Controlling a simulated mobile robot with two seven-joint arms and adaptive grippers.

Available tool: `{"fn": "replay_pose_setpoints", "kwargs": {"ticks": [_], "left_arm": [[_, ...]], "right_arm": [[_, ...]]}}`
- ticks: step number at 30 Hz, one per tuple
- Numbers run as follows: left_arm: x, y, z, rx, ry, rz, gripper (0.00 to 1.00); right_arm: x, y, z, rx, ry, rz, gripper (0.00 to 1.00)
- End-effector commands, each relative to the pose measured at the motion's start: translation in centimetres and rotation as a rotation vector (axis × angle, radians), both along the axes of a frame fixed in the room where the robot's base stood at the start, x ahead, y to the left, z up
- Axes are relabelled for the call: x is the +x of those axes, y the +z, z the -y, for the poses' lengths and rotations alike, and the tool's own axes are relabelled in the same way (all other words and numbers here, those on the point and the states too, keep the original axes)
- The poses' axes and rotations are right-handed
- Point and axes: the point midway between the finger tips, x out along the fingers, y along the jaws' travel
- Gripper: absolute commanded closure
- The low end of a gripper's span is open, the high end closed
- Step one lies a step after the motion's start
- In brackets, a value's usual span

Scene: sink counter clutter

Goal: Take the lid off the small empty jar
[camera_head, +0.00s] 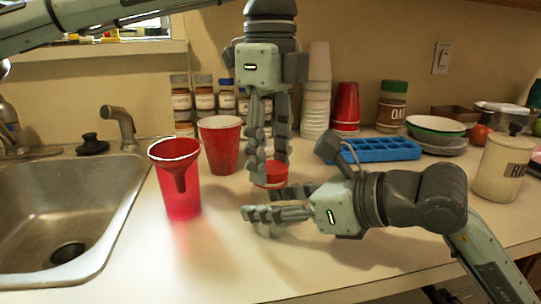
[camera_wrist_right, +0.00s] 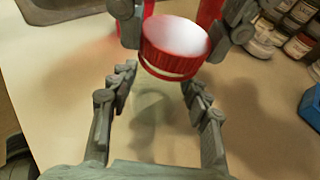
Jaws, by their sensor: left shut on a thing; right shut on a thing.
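The red lid (camera_head: 271,177) is between the fingertips of my left gripper (camera_head: 268,160), which points straight down and is shut on it. In the right wrist view the lid (camera_wrist_right: 172,50) shows its pale top and ribbed red side. My right gripper (camera_head: 265,203) reaches in from the right, low over the counter and below the lid. It is shut on the small jar (camera_wrist_right: 155,108), which is clear and empty and shows only faintly between the fingers. I cannot tell whether lid and jar touch.
The sink (camera_head: 60,220) is farther left. A blue ice tray (camera_head: 380,150), stacked cups (camera_head: 318,95) and spice jars are behind. The front counter is clear.

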Motion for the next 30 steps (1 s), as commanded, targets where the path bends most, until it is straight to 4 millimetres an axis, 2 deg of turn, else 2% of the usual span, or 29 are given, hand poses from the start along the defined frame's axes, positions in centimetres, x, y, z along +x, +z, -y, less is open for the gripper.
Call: {"fn": "replay_pose_setpoints", "kwargs": {"ticks": [14, 30], "left_arm": [[0.0, 0.1, 0.0, -0.001, -0.003, 0.001, 0.93], [0.0, 1.9, 0.0, -0.001, -0.003, -0.001, 0.93]], "right_arm": [[0.0, 0.0, 0.0, 0.0, 0.0, 0.0, 1.0], [0.0, 0.0, 0.0, 0.0, 0.001, 0.0, 1.0]]}}
